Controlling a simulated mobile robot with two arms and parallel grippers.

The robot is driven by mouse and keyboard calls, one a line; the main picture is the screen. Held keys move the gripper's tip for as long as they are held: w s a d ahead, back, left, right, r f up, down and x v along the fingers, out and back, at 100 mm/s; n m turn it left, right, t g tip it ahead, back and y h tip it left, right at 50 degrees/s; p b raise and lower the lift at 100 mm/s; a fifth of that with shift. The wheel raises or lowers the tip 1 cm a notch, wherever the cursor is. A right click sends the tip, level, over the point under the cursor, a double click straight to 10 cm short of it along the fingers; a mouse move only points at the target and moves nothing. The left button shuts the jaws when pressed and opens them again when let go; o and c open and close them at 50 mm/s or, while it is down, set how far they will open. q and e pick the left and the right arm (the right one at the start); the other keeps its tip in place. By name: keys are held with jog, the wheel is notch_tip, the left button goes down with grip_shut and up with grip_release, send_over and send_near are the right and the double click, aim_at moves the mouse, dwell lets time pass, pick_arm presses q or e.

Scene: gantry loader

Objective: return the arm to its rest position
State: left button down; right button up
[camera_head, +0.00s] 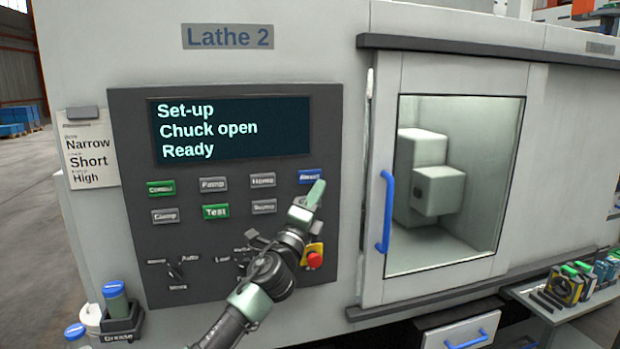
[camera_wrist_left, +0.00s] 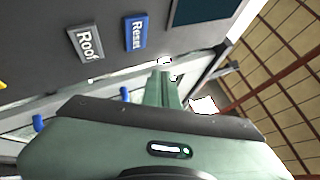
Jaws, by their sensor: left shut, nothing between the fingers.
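My left arm comes up from the bottom of the head view, in front of the control panel (camera_head: 128,230) of Lathe 2. My left gripper (camera_head: 317,190) is shut and empty. In the left wrist view the shut fingers (camera_wrist_left: 163,78) point up the middle. There a blue Reset button (camera_wrist_left: 136,32) and a grey Roof button (camera_wrist_left: 86,42) are to their upper left. Whether the fingertips touch the panel cannot be told. My right gripper is not in view.
The panel screen (camera_head: 230,130) reads "Set-up, Chuck open, Ready". A red stop knob (camera_head: 314,260) is beside my wrist. The lathe door (camera_head: 455,185) with its blue handle (camera_head: 386,212) is to the right. A cup holder (camera_head: 122,322) is at lower left; a loaded shelf (camera_head: 545,308) at lower right.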

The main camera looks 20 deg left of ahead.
pick_arm(q)
jog(key=s+a+f+n+g+y, duration=0.1)
jog(key=s+f+n+g+y, duration=0.15)
jog(key=s+f+n, duration=0.55)
jog(key=s+f+n+g+y, duration=0.15)
jog(key=s+f+g, duration=0.25)
jog(key=f, duration=0.9)
jog(key=s+a+f+n+g+y, duration=0.1)
jog(key=s+f+n+g, duration=0.2)
jog(key=s+f+n, duration=0.5)
jog(key=s+d+f+n+g+h, duration=0.15)
jog(key=s+f+g, duration=0.5)
jog(key=s, duration=0.75)
jog(key=s+d+f+n+g+h, duration=0.1)
jog(key=s+d+f+n+g, duration=0.15)
jog(key=s+f, duration=0.95)
jog(key=s+f+g+b, duration=0.1)
jog(key=s+f, duration=0.2)
jog(key=f, duration=1)
jog(key=s+f+g, duration=0.1)
jog(key=s+f, duration=0.2)
jog(key=f, duration=1)
jog(key=s+a+f+m+g+b, duration=0.1)
jog(key=s+a+f, duration=0.2)
jog(key=s+f, duration=1.2)
jog(key=shift+s+a+f, duration=0.15)
jog(key=shift+s, duration=0.25)
